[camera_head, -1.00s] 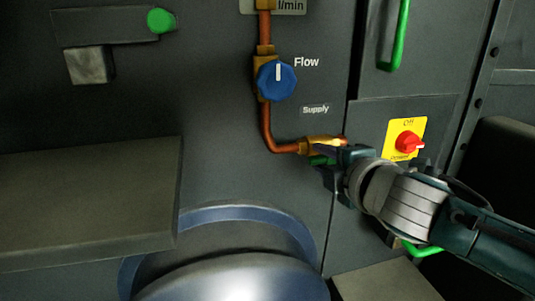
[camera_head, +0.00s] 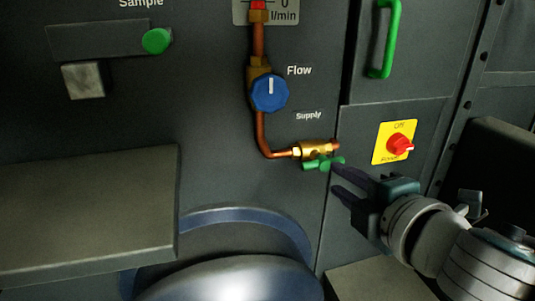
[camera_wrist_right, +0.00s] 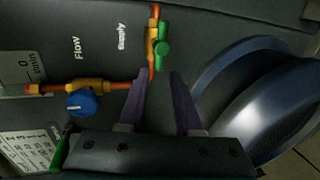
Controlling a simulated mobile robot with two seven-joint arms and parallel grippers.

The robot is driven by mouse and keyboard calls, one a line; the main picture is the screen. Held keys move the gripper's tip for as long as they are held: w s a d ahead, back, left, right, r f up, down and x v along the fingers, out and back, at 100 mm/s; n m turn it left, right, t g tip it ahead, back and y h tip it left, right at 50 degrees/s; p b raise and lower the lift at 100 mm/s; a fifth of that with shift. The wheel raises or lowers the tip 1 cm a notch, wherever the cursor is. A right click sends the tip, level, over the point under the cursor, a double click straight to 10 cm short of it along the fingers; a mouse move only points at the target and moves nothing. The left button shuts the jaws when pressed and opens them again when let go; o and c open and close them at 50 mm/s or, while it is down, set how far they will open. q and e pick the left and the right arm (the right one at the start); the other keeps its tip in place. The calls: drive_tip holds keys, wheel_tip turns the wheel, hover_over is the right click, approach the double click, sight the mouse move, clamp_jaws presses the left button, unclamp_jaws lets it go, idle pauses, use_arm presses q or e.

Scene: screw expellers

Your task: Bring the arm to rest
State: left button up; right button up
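My right gripper (camera_head: 342,182) is open and empty. Its fingers point left in the head view, just below and to the right of the green supply valve handle (camera_head: 322,163). In the right wrist view the two fingers (camera_wrist_right: 161,98) stand apart with nothing between them. The green handle (camera_wrist_right: 163,48) lies beyond the fingertips there, and the fingers look clear of it. The handle sits on a brass valve (camera_head: 316,149) on the copper pipe, under the label Supply. My left gripper is in neither view.
A blue Flow knob (camera_head: 270,92) is on the pipe above. A red switch (camera_head: 399,145) on a yellow plate is above my right wrist. A grey ledge (camera_head: 88,210) juts out at left. A blue-rimmed round part (camera_head: 235,216) is below. A green door handle (camera_head: 387,38) is at upper right.

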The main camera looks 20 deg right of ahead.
drive_tip(key=s+a+r+m+g+y+p, duration=0.1)
drive_tip(key=s+a+r+m+g+p, duration=0.2)
drive_tip(key=s+r+m+g+p, duration=0.75)
drive_tip(key=s+a+r+m+g+p, duration=0.15)
drive_tip(key=s+r+m+p, duration=0.35)
drive_tip(key=s+r+p, duration=1.2)
drive_tip(key=w+r+p, duration=0.3)
drive_tip(key=r+p, duration=3.3)
drive_tip(key=p, duration=0.4)
drive_tip(key=shift+a+t, duration=0.25)
drive_tip(key=shift+t, duration=0.05)
drive_tip(key=shift+w, duration=0.1)
